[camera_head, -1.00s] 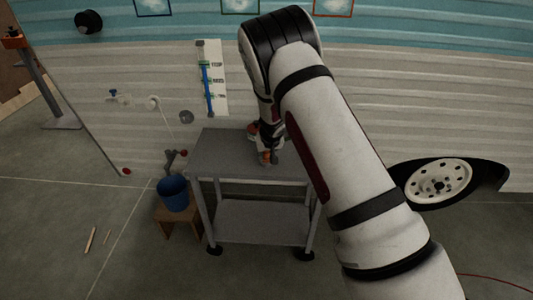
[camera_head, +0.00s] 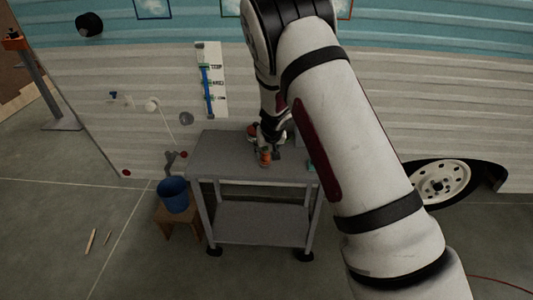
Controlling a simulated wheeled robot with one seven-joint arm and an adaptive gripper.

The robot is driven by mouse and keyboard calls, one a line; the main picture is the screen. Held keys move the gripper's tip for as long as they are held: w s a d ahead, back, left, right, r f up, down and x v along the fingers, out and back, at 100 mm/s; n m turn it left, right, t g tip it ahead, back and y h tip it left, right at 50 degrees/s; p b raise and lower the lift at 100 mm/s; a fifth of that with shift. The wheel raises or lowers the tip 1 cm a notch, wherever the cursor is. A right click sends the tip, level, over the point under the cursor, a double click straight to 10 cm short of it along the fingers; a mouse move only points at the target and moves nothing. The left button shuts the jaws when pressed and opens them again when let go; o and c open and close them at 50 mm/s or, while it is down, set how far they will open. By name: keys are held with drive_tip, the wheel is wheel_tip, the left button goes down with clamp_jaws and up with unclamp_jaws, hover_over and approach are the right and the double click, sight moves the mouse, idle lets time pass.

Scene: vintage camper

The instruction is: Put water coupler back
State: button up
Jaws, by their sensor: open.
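A small orange-brown piece (camera_head: 265,157), possibly the water coupler, stands on the grey cart's top (camera_head: 215,150). My gripper (camera_head: 268,146) is low over the cart top, right at this piece, and open. The dark fingers and the piece overlap in the picture, so I cannot tell whether they touch. A reddish-brown round thing (camera_head: 252,131) sits just behind, partly hidden by my gripper. On the camper wall, a small blue-handled tap (camera_head: 113,96) and a white round fitting (camera_head: 152,104) with a thin cord show at the left.
A blue bucket (camera_head: 173,195) stands on a wooden stool (camera_head: 178,222) left of the cart. A grey box and a small green thing (camera_head: 311,168) are at the cart's right, partly behind my arm. The camper wheel (camera_head: 442,186) is at right. The cart's left top is clear.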

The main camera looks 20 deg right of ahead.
drive_tip(key=s+a+r+g+y, duration=0.1)
drive_tip(key=s+a+r+y, duration=0.15)
drive_tip(key=s+r, duration=1)
drive_tip(key=s+a+r+y, duration=0.2)
drive_tip(key=s+a+r, duration=0.1)
drive_tip(key=s+r, duration=0.95)
drive_tip(key=s+d+r+g+h, duration=0.1)
drive_tip(key=s+d+h, duration=0.1)
drive_tip(key=s, duration=1)
drive_tip(key=s+d+r+g+h, duration=0.1)
drive_tip(key=s+d, duration=0.3)
drive_tip(key=s, duration=0.8)
drive_tip(key=shift+r+n+h+p, duration=0.35)
drive_tip(key=shift+r+h, duration=0.2)
drive_tip(key=shift+r, duration=0.25)
drive_tip(key=shift+a, duration=0.1)
